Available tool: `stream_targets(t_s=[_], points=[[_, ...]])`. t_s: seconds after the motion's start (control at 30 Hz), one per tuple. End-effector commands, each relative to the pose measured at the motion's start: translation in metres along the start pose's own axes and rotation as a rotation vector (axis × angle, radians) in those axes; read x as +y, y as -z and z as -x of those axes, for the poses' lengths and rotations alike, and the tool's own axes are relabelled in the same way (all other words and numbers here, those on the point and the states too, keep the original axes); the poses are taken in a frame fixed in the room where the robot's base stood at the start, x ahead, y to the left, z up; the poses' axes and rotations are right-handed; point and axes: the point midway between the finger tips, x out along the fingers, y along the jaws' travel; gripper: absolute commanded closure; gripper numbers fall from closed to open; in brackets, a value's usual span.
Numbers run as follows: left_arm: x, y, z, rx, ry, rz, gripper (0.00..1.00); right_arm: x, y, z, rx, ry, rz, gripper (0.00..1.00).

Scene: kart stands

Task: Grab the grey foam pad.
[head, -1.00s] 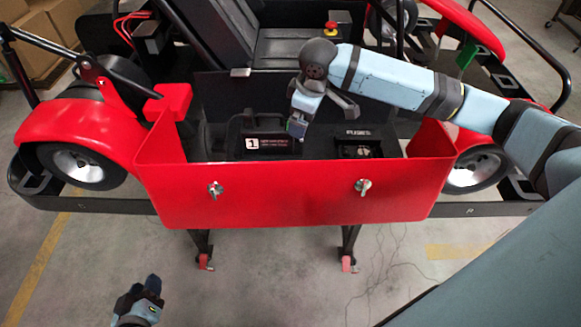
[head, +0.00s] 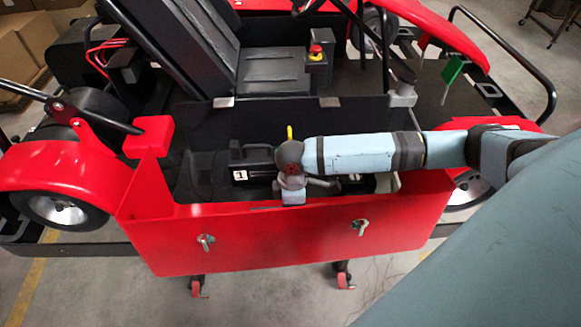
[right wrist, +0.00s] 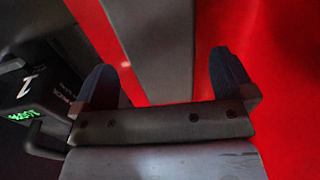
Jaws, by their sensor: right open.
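The grey foam pad (right wrist: 155,40) shows in the right wrist view as a grey strip against a red surface. It runs from the top edge down between my right gripper's two fingers. My right gripper (right wrist: 163,62) is open, with a finger on each side of the pad and a visible gap on both sides. In the head view my right gripper (head: 293,195) is low behind the red front panel (head: 285,238), near its top edge. I cannot pick out the pad in the head view; the gripper and panel cover that area. My left gripper is out of view.
A red post (head: 148,140) rises at the panel's left end. The kart seat (head: 270,70) is behind.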

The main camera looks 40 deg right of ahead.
Motion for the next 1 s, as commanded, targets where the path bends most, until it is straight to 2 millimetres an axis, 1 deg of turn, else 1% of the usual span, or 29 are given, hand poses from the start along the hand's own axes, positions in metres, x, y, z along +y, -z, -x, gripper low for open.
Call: stream_targets(t_s=[0.07, 0.2, 0.33, 0.43, 0.63, 0.67, 0.7, 0.77, 0.8, 0.83, 1.0], points=[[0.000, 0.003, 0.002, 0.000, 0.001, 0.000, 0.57, -0.001, 0.002, -0.005, -0.001, 0.001, 0.000, 0.00], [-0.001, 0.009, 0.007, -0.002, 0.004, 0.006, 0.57, 0.000, 0.006, -0.025, -0.002, 0.002, -0.001, 0.00], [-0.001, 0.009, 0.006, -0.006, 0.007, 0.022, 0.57, 0.001, 0.006, -0.044, -0.001, 0.000, 0.000, 0.00], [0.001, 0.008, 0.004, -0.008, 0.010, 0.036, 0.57, 0.001, 0.006, -0.050, 0.000, 0.000, 0.000, 0.00], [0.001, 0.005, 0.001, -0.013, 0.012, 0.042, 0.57, 0.001, 0.006, -0.051, 0.000, 0.000, 0.000, 0.00], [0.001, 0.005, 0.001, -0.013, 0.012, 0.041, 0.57, 0.001, 0.006, -0.051, 0.000, -0.001, 0.000, 0.02], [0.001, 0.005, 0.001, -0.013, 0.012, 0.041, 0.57, 0.001, 0.006, -0.051, 0.000, -0.001, 0.000, 0.11], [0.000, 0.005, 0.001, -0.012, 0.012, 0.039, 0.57, 0.001, 0.006, -0.051, 0.000, -0.001, 0.000, 0.25], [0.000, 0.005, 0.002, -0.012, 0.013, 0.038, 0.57, 0.002, 0.006, -0.051, 0.000, -0.001, 0.000, 0.34], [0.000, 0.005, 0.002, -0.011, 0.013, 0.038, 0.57, 0.002, 0.006, -0.051, 0.000, -0.001, 0.000, 0.38], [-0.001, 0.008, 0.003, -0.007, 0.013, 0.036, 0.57, 0.002, 0.006, -0.051, 0.000, -0.001, 0.000, 0.38]])
